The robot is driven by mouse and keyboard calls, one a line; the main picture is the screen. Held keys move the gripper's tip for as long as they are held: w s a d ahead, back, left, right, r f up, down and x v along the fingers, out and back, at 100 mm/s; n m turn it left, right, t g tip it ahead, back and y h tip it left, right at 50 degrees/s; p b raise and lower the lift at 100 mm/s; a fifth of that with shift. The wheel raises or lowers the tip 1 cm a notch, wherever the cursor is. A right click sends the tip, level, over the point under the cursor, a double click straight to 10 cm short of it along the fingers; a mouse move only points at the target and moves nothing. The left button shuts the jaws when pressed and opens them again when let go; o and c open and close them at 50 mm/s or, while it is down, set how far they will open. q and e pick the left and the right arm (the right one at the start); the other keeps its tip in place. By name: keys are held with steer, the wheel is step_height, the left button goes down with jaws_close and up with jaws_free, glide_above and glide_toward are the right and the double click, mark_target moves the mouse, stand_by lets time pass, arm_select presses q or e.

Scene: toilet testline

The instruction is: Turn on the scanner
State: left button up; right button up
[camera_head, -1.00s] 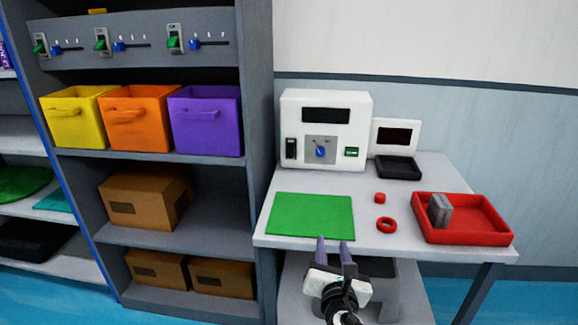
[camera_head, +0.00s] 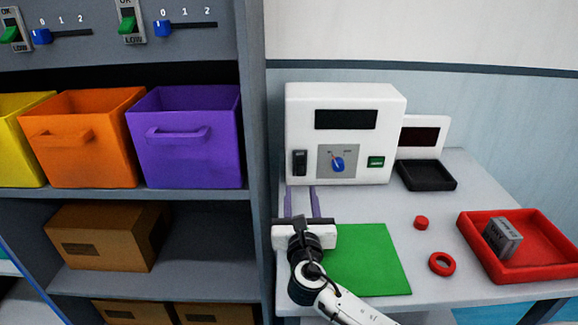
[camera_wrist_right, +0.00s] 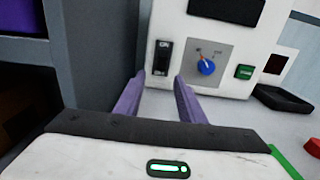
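The scanner is probably the white box machine (camera_head: 340,105) at the back of the table, with a dark screen, a black rocker switch (camera_head: 300,163), a blue knob (camera_head: 338,164) and a small green button (camera_head: 376,161). In the right wrist view the switch (camera_wrist_right: 163,57) carries an "ON" label at its top, and the knob (camera_wrist_right: 206,67) shows to its right. My right gripper (camera_head: 301,190) is open and empty, its purple fingers pointing at the machine's lower left front, just below the switch. In the wrist view its fingertips (camera_wrist_right: 158,78) flank the switch's lower end, seemingly short of it. My left gripper is out of view.
A green mat (camera_head: 365,262), a red disc (camera_head: 421,222), a red ring (camera_head: 441,264) and a red tray (camera_head: 520,268) holding a grey block (camera_head: 502,237) lie on the table. A black tray (camera_head: 426,175) sits before a small screen (camera_head: 422,136). A grey shelf (camera_head: 255,120) stands close at left.

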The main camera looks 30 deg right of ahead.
mark_target(300, 170)
steer(key=x, duration=0.9)
steer(key=shift+d+r+b, duration=0.1)
steer(key=shift+d+b, duration=0.15)
steer(key=shift+b, duration=0.15)
jaws_close()
